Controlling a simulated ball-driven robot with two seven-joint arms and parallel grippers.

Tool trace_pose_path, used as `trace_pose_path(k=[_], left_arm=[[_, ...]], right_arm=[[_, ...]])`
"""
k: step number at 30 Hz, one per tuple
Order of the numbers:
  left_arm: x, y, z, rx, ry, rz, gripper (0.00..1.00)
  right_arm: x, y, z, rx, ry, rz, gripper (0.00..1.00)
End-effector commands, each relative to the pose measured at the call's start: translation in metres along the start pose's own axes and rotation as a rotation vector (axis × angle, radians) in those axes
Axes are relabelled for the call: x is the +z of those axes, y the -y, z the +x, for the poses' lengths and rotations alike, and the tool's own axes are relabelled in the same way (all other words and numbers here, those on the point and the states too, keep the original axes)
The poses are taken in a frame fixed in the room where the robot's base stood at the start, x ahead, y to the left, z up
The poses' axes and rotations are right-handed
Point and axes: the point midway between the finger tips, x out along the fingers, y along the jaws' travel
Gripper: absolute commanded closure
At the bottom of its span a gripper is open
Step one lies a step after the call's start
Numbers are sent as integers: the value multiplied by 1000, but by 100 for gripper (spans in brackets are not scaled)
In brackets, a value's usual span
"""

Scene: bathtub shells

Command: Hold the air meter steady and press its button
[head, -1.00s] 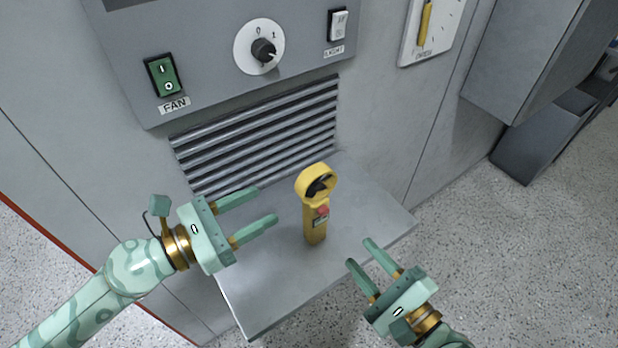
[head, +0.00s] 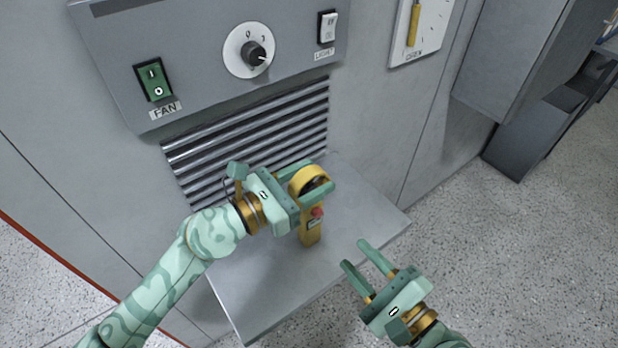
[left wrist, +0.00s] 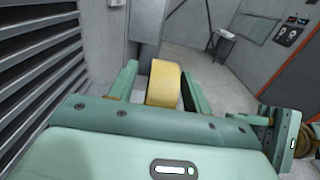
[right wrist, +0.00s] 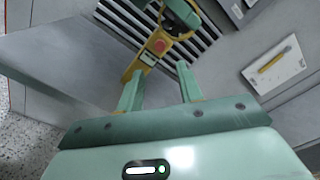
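The yellow air meter (head: 311,228) stands upright on the grey shelf (head: 265,284), with a round ringed head on top and a red button (head: 317,212) on its body. My left gripper (head: 312,178) is at the head, one finger on either side. In the left wrist view the yellow head (left wrist: 164,84) sits between the open fingers, with a gap at the left finger; contact on the right is unclear. My right gripper (head: 353,254) is open and empty, in front of the shelf and lower right of the meter. The right wrist view shows the red button (right wrist: 158,46) beyond its fingers.
Behind the shelf is a wall with a slatted vent (head: 250,135) and a panel with a green fan switch (head: 153,81), a dial (head: 248,50) and a light switch (head: 327,28). The shelf's right part is clear.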

Motion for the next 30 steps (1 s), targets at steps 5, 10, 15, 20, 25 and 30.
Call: trace_pose_path(k=[5,10,15,20,25,30], left_arm=[[0,0,0,0,0,0,98],[0,0,0,0,0,0,100],[0,0,0,0,0,0,100],[0,0,0,0,-1,0,100],[0,0,0,0,-1,0,100],[0,0,-1,0,-1,0,100]], right_arm=[[0,0,0,0,0,0,64],[0,0,0,0,0,0,91],[0,0,0,0,0,0,100],[0,0,0,0,0,0,100],[0,0,0,0,0,0,100],[0,0,0,0,0,0,100]])
